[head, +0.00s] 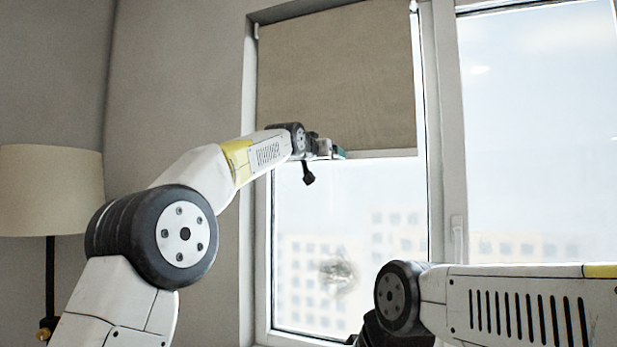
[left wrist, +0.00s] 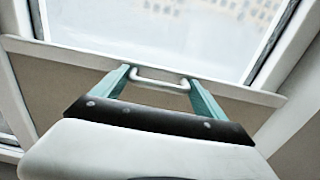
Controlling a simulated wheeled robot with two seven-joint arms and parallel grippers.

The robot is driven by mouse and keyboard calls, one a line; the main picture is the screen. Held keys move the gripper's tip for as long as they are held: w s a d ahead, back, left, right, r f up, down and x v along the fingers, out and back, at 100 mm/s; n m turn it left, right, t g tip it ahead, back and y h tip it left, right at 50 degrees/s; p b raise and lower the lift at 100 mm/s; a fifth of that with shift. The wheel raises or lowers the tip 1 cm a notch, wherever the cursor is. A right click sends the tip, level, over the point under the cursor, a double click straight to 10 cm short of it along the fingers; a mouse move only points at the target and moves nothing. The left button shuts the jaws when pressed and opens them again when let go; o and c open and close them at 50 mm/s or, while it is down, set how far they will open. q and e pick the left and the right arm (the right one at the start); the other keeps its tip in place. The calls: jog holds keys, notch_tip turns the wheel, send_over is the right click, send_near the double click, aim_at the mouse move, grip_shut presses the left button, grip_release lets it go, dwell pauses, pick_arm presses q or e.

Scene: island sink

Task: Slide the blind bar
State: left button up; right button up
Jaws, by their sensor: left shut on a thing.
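The brown roller blind (head: 335,80) covers the upper part of the left window in the head view. The blind bar (head: 385,154) runs along its lower edge, and it also crosses the left wrist view (left wrist: 60,54). A small white handle (left wrist: 160,82) sticks out from the bar. My left gripper (head: 338,153) is at the bar, its teal fingers (left wrist: 160,85) on either side of the handle and shut on it. My right arm reaches in at the lower right of the head view; its fingers are out of sight.
The window frame (head: 440,130) stands right of the blind, with a window handle (head: 457,238) on it. A lamp with a beige shade (head: 50,190) stands at the left by the grey wall. The glass below the bar is uncovered.

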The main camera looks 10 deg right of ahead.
pick_arm(q)
jog(key=shift+r, duration=0.65)
jog(key=o, duration=2)
jog(key=shift+c, duration=0.2)
jog(key=v, duration=0.7)
jog(key=shift+s+a, duration=0.25)
jog(key=shift+s, duration=0.05)
